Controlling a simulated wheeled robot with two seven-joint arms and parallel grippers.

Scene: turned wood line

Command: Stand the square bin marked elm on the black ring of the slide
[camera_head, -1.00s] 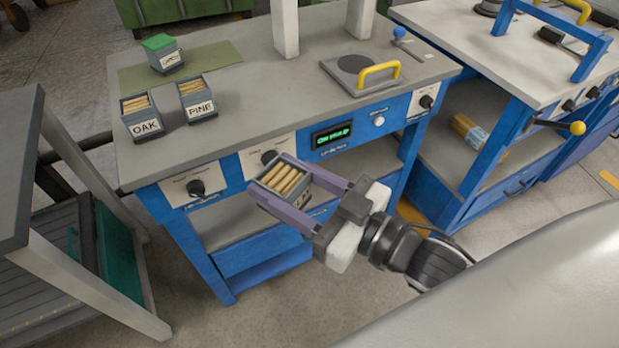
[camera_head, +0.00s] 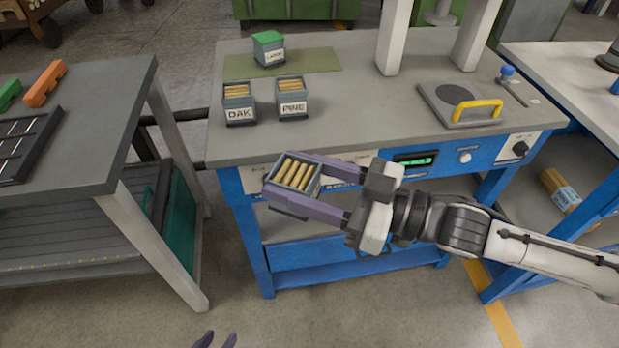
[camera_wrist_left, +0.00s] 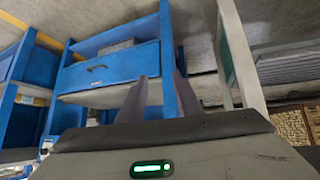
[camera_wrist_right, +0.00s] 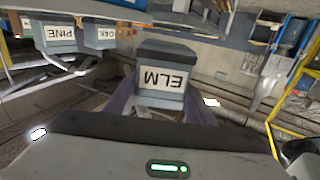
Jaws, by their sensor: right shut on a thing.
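The elm bin (camera_head: 270,193) is a small grey square bin full of wooden sticks. My right gripper (camera_head: 280,176) is shut on it, a finger along each side, and holds it in the air before the blue bench's front. Its ELM label (camera_wrist_right: 163,78) shows upside down in the right wrist view. The slide appears to be the grey plate (camera_head: 436,98) with a yellow handle on the bench top. A dark round patch on it (camera_head: 455,95) looks like the black ring, with nothing standing on it.
The oak bin (camera_head: 238,103), the pine bin (camera_head: 291,98) and a green-topped bin (camera_head: 268,47) stand on the bench's left. White posts (camera_head: 393,38) rise behind the plate. A grey table (camera_head: 100,105) stands at left. The bench's front middle is clear.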

